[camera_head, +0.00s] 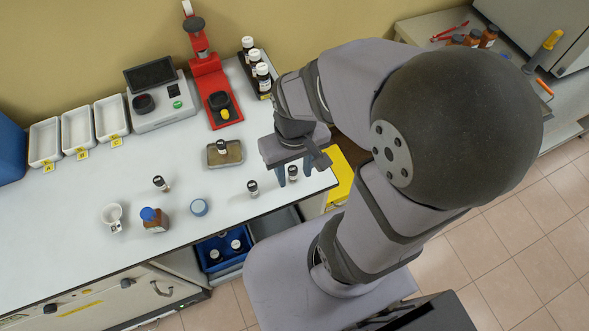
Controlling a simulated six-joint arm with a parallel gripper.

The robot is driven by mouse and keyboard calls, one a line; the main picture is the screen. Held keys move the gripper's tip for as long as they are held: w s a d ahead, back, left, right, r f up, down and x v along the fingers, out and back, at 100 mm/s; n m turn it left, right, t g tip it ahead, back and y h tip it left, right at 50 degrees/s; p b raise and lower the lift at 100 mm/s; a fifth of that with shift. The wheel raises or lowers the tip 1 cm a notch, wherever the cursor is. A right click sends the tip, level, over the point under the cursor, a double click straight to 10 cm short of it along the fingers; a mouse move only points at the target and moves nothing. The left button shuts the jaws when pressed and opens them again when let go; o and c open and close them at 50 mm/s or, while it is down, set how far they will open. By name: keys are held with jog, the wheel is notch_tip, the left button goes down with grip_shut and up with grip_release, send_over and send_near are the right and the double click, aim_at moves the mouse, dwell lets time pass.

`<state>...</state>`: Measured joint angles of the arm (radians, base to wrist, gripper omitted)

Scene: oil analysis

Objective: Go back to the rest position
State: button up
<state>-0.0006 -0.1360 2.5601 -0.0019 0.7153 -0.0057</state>
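My gripper (294,174) points down over the right end of the white bench (60,220). Its two fingers are apart. A small dark-capped vial (293,173) shows between them, with gaps at its sides; I cannot tell how far it is from the fingers in depth. A second small vial (253,188) stands on the bench to the left of the gripper. My arm hides part of the bench behind the gripper.
A tan-filled tray (212,161) with a vial (222,147), a red stand (215,85) and a rack of bottles (261,76) are nearby. A blue crate (232,262) sits below.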

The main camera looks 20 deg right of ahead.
jog(key=shift+f, duration=0.1)
notch_tip(320, 180, down, 3)
jog(key=b, duration=0.3)
